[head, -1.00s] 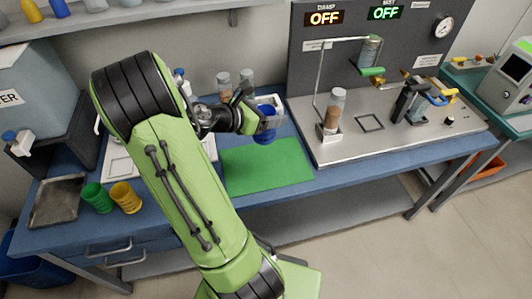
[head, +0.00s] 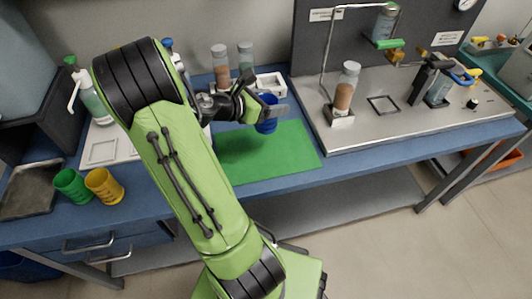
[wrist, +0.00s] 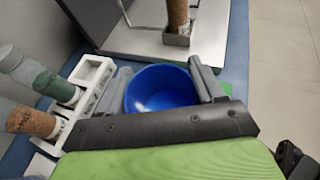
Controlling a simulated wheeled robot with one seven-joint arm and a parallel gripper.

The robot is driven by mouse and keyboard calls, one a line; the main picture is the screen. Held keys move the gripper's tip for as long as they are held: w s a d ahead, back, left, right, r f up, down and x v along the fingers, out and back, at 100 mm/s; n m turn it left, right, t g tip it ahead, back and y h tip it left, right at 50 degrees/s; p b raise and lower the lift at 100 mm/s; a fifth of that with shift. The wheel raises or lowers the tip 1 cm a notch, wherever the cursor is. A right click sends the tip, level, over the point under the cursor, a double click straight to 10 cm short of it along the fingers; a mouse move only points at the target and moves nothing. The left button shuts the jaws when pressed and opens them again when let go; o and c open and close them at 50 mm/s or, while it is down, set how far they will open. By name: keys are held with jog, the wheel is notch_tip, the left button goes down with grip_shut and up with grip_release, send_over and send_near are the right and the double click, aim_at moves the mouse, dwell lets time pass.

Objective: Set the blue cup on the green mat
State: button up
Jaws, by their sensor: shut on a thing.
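The blue cup (head: 267,122) is held upright between the fingers of my gripper (head: 262,112). In the wrist view the open mouth of the blue cup (wrist: 160,88) shows between the two fingers of my gripper (wrist: 165,84), which is shut on it. In the head view the cup is above the back part of the green mat (head: 265,158), near the mat's back edge. The gap between cup and mat is hard to judge. The mat's front and middle are bare. A sliver of it shows in the wrist view beside the right finger.
Green (head: 71,186) and yellow (head: 104,186) cups stand at the left of the blue bench, beside a metal tray (head: 30,190). A white rack (head: 270,84) and capped tubes (head: 220,68) stand behind the cup. A steel platform (head: 400,120) borders the mat's right.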

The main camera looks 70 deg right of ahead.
notch_tip(320, 180, down, 10)
jog(key=b, duration=0.4)
jog(key=shift+b, duration=0.4)
jog(key=shift+f, duration=0.1)
jog(key=o, duration=1.3)
jog(key=shift+c, duration=0.2)
